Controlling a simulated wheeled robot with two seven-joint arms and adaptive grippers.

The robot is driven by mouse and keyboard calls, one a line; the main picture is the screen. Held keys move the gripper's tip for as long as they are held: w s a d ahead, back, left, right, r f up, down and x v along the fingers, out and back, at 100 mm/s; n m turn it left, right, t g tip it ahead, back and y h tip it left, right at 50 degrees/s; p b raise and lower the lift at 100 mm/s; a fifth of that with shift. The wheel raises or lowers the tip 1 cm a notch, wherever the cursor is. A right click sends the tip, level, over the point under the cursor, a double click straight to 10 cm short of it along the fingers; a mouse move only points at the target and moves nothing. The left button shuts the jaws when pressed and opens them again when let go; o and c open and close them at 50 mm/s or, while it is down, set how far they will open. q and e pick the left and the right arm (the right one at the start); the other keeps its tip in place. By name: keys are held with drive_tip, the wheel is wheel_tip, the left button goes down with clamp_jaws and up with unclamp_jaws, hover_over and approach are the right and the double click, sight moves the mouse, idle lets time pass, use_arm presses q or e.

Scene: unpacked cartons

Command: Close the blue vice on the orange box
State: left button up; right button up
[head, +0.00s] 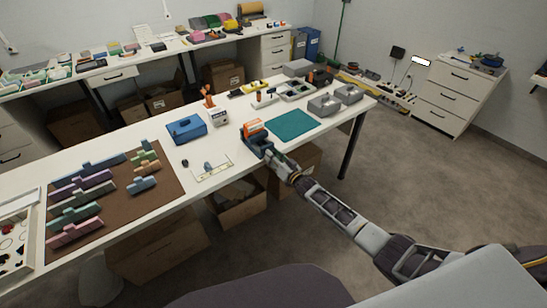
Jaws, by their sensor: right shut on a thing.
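The orange box (253,127) sits in the top of the blue vice (250,141), at the front edge of the long white table. The vice is dark blue and small in the head view. My right gripper (268,155) is at the near side of the vice, low by the table edge, and is shut on its front part. The fingertips and the exact part held are too small and covered to make out. Whether the vice jaws touch the box cannot be told. My left gripper is not in view.
A teal mat (293,125) lies right of the vice. A blue case (186,130) and a small white box (219,118) stand to the left. A brown board (115,200) with several coloured blocks covers the table's left part. Open cartons (238,210) stand below the edge.

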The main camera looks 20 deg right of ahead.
drive_tip(key=shift+f+m, duration=0.1)
drive_tip(key=shift+m, duration=0.5)
drive_tip(key=shift+s, duration=0.1)
drive_tip(key=o, duration=1)
drive_tip(key=v, duration=1.2)
idle(0.5)
